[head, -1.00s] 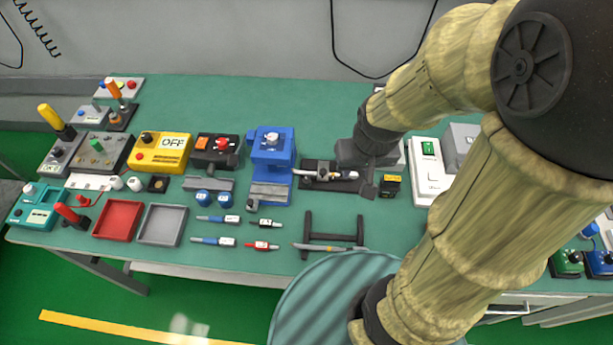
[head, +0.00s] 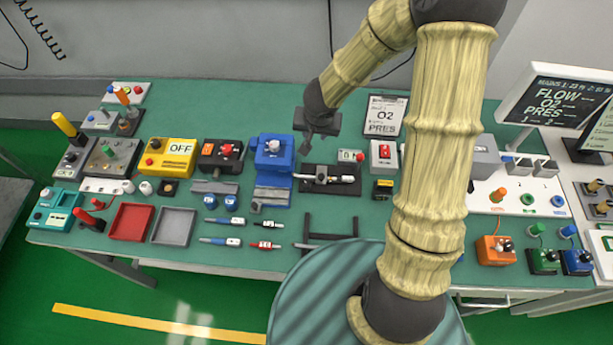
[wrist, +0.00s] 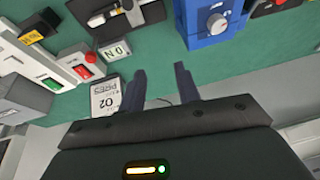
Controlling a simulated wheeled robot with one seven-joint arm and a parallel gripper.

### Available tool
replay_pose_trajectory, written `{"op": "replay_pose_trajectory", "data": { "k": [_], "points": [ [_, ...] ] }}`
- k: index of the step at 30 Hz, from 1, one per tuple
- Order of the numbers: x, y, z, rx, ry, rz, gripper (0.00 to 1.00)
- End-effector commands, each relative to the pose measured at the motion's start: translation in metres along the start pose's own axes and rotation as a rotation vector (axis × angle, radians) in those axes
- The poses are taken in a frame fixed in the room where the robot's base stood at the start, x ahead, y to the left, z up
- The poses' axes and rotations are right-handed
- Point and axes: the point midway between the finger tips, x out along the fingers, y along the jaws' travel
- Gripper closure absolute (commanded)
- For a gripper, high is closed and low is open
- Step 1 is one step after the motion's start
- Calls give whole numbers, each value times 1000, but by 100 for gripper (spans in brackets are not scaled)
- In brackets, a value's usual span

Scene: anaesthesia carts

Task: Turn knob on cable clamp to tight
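A black-based fixture (head: 343,187) with a pale cable lying along it stands mid-table in the head view. It looks like the cable clamp. It is partly cut off at the top of the wrist view (wrist: 128,20), and its knob is too small to read. A blue unit (head: 273,162) with a silver knob (head: 272,146) stands left of it; this unit also shows in the wrist view (wrist: 205,28). My gripper (head: 309,143) hangs behind the fixture, apart from it. In the wrist view its two fingers (wrist: 160,72) are spread with nothing between them.
An O2 PRES sign (head: 385,116) stands at the back. A white box with a red switch (head: 384,156) and a small black-yellow block (head: 383,189) are right of the fixture. A black rack (head: 331,227) lies in front. Green table behind the blue unit is clear.

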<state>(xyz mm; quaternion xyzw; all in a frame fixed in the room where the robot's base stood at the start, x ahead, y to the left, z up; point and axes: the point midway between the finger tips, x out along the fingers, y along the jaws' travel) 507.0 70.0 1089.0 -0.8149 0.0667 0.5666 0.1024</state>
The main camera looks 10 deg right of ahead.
Motion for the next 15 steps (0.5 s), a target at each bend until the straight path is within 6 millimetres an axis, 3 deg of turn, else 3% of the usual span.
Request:
{"op": "replay_pose_trajectory", "data": {
  "k": [9, 15],
  "points": [
    [1, -8, 37, 84, -289, 74, 67],
    [1, -10, 45, 88, -343, 76, 67]
  ]
}}
